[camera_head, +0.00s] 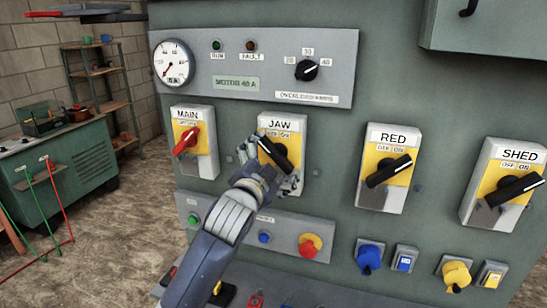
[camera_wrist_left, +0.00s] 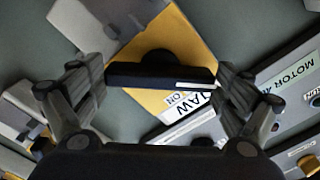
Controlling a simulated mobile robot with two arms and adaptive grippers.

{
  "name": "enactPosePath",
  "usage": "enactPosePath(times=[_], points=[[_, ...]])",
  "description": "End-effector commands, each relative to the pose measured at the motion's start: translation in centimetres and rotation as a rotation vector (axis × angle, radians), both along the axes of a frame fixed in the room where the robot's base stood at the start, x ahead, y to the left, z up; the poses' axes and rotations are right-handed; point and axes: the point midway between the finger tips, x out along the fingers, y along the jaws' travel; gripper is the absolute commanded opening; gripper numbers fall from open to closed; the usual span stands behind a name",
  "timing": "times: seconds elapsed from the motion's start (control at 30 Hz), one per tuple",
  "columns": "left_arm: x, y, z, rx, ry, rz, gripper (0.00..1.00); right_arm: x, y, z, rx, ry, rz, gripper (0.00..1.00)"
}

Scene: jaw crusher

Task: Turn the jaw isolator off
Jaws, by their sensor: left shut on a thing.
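The JAW isolator (camera_head: 283,124) is a white box with a yellow plate and a black bar handle on the grey cabinet. My left gripper (camera_head: 268,160) is at this isolator and shut on its black handle (camera_wrist_left: 160,76), one finger at each end in the left wrist view. In the head view the handle (camera_head: 274,152) slants from upper left to lower right, with its upper end leaning toward the OFF side. The fingers partly cover the plate and its OFF/ON label. My right gripper is not in view.
The MAIN isolator (camera_head: 195,142) with a red handle is to the left. The RED (camera_head: 388,168) and SHED (camera_head: 505,183) isolators are to the right, their black handles slanting up to the right. A red stop button (camera_head: 309,245) and a blue knob (camera_head: 369,256) sit below.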

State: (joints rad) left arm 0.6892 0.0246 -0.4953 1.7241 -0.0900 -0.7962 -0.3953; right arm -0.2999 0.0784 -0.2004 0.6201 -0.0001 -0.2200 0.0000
Motion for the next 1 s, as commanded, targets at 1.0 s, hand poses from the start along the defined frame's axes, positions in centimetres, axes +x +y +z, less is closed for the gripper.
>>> enactPosePath(times=[1.0], points=[[-0.37, 0.13, -0.09, -0.013, 0.006, 0.0, 1.0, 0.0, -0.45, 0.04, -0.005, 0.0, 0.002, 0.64]])
